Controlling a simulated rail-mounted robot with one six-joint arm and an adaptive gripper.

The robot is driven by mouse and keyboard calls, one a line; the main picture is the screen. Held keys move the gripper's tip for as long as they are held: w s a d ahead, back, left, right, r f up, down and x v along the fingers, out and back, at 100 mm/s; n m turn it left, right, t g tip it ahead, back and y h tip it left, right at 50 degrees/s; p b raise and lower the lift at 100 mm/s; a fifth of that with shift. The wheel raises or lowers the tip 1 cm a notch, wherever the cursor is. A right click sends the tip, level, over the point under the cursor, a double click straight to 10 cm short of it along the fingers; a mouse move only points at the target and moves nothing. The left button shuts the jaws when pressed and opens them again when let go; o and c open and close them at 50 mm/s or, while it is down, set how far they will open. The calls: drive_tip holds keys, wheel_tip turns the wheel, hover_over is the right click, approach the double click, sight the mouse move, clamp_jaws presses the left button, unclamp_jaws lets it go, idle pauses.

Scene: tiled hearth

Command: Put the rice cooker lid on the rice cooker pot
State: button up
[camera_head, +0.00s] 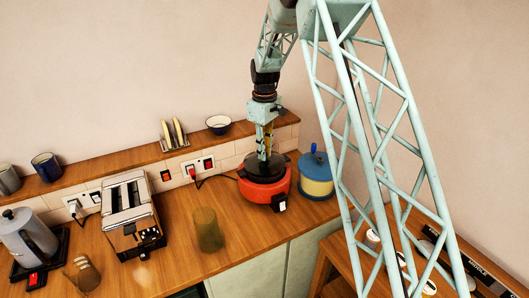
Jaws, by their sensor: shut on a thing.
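The rice cooker pot (271,190) is red-orange and stands on the wooden counter near the back wall, right of centre. A dark lid (254,172) is at its top, under my gripper (264,156). My gripper points straight down and is shut on the lid. The fingertips and the lid's knob are too small to make out clearly. I cannot tell whether the lid rests on the pot's rim or hangs just above it.
A blue-lidded yellow canister (316,177) stands close to the pot's right. A greenish glass (208,230) stands in front, to the left. A toaster (131,212) and a kettle (27,238) stand further left. A power cord runs behind the pot to a wall socket (199,167).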

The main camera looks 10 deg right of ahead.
drive_tip(key=shift+f, duration=0.5)
idle(0.7)
drive_tip(key=o, duration=0.9)
drive_tip(key=shift+r, duration=0.2)
drive_tip(key=shift+r, duration=5.8)
